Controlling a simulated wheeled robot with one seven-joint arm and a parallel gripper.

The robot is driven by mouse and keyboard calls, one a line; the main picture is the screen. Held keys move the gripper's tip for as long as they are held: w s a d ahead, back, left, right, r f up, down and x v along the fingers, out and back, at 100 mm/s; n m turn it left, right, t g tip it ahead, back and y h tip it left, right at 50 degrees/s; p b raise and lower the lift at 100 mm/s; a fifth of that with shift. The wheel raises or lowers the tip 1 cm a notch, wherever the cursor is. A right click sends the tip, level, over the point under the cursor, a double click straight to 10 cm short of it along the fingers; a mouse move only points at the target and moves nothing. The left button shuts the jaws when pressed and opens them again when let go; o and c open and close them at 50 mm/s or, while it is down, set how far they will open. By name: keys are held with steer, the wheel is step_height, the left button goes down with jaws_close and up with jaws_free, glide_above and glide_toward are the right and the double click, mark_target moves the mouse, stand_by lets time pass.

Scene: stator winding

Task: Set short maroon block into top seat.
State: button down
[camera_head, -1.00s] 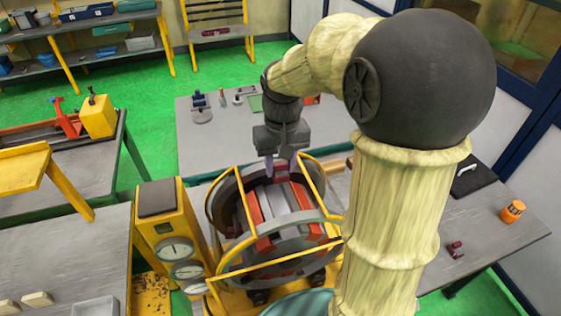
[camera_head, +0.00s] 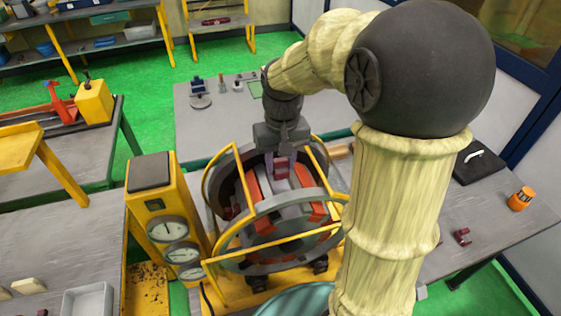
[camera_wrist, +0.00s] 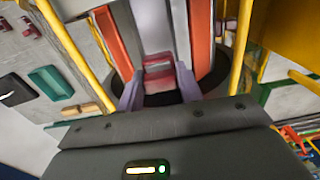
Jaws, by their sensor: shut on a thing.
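My gripper (camera_head: 282,172) points down over the top of the ring-shaped stator (camera_head: 262,208). It is shut on a short maroon block (camera_head: 281,169). In the wrist view, the block (camera_wrist: 159,75) sits between the two purple-grey fingertips (camera_wrist: 159,92). Below it is the stator's top, with a pale grey strip (camera_wrist: 153,22) between two long orange-red bars, one on the left (camera_wrist: 114,40) and one on the right (camera_wrist: 202,28). The block lines up roughly with this strip. I cannot tell whether it touches the seat, as its underside is hidden.
Yellow rails (camera_head: 262,255) surround the stator. A yellow gauge stand (camera_head: 160,210) is close on its left. The right table holds another maroon piece (camera_head: 462,237), an orange canister (camera_head: 521,199) and a black case (camera_head: 480,162). A grey table (camera_head: 230,130) with small parts stands behind.

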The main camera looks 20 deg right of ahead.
mark_target(280, 166)
steer(key=shift+f, duration=0.25)
steer(key=shift+f+b, duration=1.05)
steer(key=shift+f, duration=0.15)
steer(key=shift+f, duration=0.2)
steer(key=c, duration=0.9)
jaws_free()
steer(key=shift+o, duration=0.2)
step_height(280, 166, up, 17)
steer(key=b, duration=0.2)
steer(key=shift+d+r, duration=0.2)
